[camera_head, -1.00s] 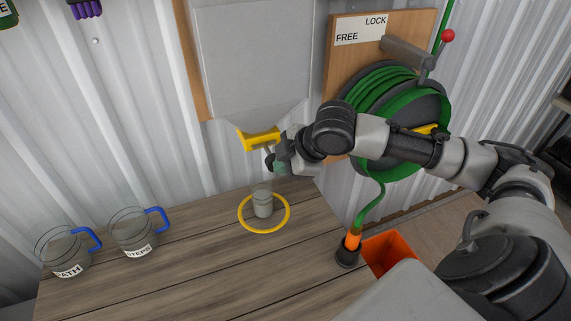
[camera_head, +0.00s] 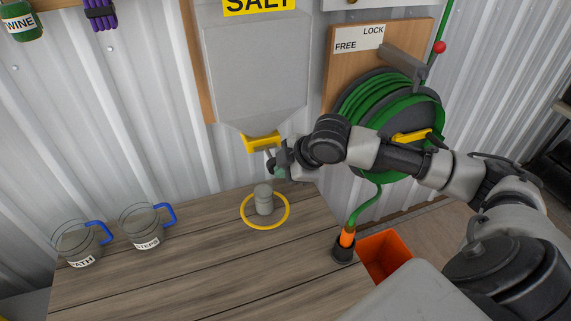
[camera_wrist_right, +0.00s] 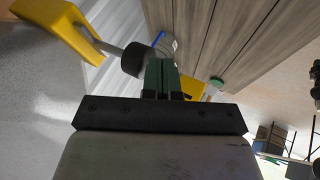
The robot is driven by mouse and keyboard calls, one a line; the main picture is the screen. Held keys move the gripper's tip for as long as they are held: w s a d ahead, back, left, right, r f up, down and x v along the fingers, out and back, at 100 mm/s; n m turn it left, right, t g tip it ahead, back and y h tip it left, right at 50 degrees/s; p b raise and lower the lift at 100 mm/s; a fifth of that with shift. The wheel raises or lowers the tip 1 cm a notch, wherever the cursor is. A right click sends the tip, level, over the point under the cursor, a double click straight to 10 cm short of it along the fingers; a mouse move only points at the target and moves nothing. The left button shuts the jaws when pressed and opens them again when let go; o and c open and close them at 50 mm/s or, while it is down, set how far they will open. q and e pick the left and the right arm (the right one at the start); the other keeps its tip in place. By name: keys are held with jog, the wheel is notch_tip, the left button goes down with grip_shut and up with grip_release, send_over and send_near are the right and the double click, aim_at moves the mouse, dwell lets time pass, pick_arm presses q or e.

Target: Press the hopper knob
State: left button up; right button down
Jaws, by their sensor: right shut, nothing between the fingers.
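The grey hopper (camera_head: 250,75) hangs on the wall with a yellow "SALT" label and a yellow spout (camera_head: 262,142) at its bottom. In the right wrist view, a dark round knob (camera_wrist_right: 133,58) sits on a pale rod coming from the yellow spout (camera_wrist_right: 62,28). My right gripper (camera_head: 276,166) is just below and right of the spout. Its green fingertips (camera_wrist_right: 161,74) are shut and empty, right beside the knob; I cannot tell whether they touch it. In the head view, the gripper partly hides the knob. My left gripper is not in view.
A grey cylinder (camera_head: 264,200) stands inside a yellow ring (camera_head: 247,220) on the wooden bench (camera_head: 190,265) below the spout. Two clear mugs with blue handles (camera_head: 76,245) (camera_head: 143,228) stand at left. A green hose reel (camera_head: 375,105) and an orange bin (camera_head: 386,252) are at right.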

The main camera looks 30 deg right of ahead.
pick_arm(q)
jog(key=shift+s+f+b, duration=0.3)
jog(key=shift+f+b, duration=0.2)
jog(key=shift+b, duration=0.15)
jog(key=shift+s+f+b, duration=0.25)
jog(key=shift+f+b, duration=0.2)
jog(key=shift+b, duration=0.15)
pick_arm(e)
jog(key=v, duration=1)
jog(key=shift+s, duration=0.2)
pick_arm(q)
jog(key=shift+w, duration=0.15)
